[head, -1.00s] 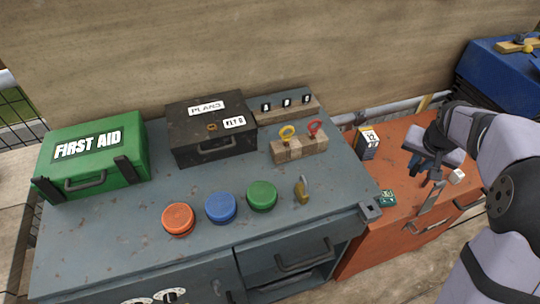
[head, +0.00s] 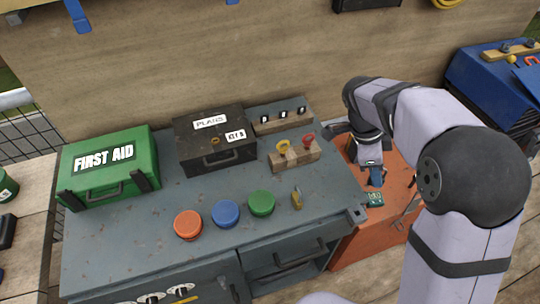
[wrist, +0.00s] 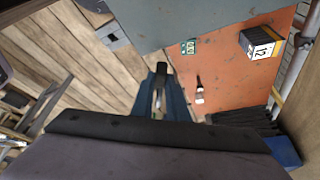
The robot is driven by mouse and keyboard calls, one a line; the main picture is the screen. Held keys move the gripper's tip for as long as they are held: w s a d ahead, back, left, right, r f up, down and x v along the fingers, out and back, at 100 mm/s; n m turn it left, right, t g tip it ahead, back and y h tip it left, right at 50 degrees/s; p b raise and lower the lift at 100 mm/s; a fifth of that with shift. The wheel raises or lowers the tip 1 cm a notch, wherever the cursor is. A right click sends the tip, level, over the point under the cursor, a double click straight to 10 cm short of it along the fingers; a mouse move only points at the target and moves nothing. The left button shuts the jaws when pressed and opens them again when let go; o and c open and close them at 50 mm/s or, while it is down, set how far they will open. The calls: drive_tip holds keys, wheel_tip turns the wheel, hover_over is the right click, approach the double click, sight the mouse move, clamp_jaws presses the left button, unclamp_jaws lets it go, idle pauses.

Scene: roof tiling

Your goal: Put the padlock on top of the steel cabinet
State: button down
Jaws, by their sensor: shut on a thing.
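A brass padlock-shaped thing (head: 297,200) with a grey upper part rests on the grey-blue steel cabinet (head: 150,250), near its right front, right of the green round button. My gripper (head: 376,180) hangs over the orange cabinet, right of the steel cabinet's edge. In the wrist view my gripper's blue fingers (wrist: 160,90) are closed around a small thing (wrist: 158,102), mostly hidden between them. I cannot tell what it is. The steel cabinet's top (wrist: 180,18) shows at the top of the wrist view.
The orange cabinet (wrist: 225,65) holds a teal item (wrist: 189,47), a numbered box (wrist: 262,42) and a small bottle-like item (wrist: 199,92).

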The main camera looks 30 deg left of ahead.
drive_tip(key=s+a+r+m+g+p, duration=0.2)
drive_tip(key=s+a+r+m+p, duration=0.1)
drive_tip(key=a+r+m+p, duration=0.1)
drive_tip(key=s+a+r+m+g+y+p, duration=0.1)
drive_tip(key=s+a+r+m+g+p, duration=0.1)
drive_tip(key=a+m, duration=0.5)
wheel_tip(320, 180, up, 2)
drive_tip(key=shift+s+r+m+p, duration=0.3)
drive_tip(key=shift+s+p, duration=0.5)
drive_tip(key=shift+p, duration=0.4)
drive_tip(key=shift+f, duration=0.1)
drive_tip(key=shift+d+f+p, duration=0.1)
drive_tip(key=shift+f+p, duration=1.25)
drive_tip(key=shift+f, duration=3.65)
drive_tip(key=shift+f, duration=0.15)
drive_tip(key=c, duration=1.7)
unclamp_jaws()
drive_tip(key=shift+c, duration=0.2)
